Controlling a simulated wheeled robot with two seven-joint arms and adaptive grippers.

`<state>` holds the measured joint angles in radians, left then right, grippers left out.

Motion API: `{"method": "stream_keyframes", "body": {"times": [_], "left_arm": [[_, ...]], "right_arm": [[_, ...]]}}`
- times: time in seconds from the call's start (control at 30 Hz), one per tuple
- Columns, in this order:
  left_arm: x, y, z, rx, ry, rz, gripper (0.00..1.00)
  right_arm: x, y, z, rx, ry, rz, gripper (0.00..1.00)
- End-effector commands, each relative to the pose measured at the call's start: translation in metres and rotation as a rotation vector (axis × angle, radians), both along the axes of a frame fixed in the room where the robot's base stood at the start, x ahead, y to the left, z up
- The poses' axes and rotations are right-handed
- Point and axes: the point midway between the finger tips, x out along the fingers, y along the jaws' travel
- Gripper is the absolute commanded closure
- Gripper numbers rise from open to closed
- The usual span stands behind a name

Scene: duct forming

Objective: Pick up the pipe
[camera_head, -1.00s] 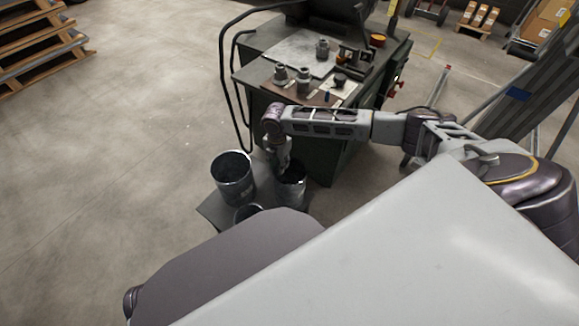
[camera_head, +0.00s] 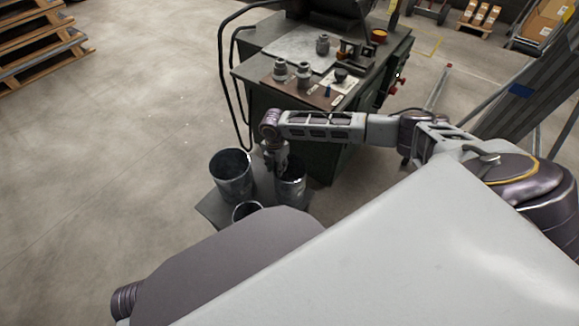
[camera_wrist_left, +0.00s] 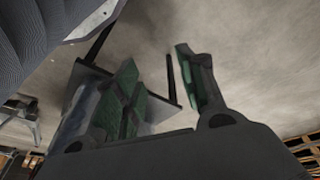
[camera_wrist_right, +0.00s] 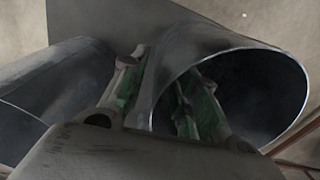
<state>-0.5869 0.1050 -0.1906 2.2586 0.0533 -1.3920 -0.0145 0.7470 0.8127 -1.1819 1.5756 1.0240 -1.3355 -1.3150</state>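Three grey metal pipes stand upright on a low dark platform (camera_head: 212,207): a left pipe (camera_head: 233,182), a right pipe (camera_head: 291,188) and a small front pipe (camera_head: 246,210), partly hidden by my body. My right gripper (camera_head: 279,166) points down at the right pipe's left rim. In the right wrist view my right gripper (camera_wrist_right: 163,95) straddles that pipe's wall (camera_wrist_right: 152,82), one finger inside and one outside. A gap shows between the wall and the inner finger. My left gripper (camera_wrist_left: 165,85) is open and empty; it is hidden in the head view.
A dark green workbench (camera_head: 315,118) stands just behind the pipes, with several grey fittings (camera_head: 303,75) on top. Wooden pallets (camera_head: 38,40) are stacked at the far left. The floor left of the pipes is clear.

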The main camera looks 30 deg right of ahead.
Motion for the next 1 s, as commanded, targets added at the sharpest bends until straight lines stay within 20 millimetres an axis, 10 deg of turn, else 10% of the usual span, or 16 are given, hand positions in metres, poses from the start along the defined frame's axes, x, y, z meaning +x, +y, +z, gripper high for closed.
{"method": "stream_keyframes", "body": {"times": [0.67, 1.0], "left_arm": [[-0.0058, -0.0019, 0.0066, -0.008, -0.006, -0.003, 0.6], [-0.0038, -0.0016, 0.0073, -0.007, -0.01, -0.003, 0.6]], "right_arm": [[-0.0004, 0.0, -0.0139, 0.0, 0.0, 0.001, 0.7], [-0.0005, -0.0001, -0.0138, 0.0, 0.0, 0.0, 1.0]]}}
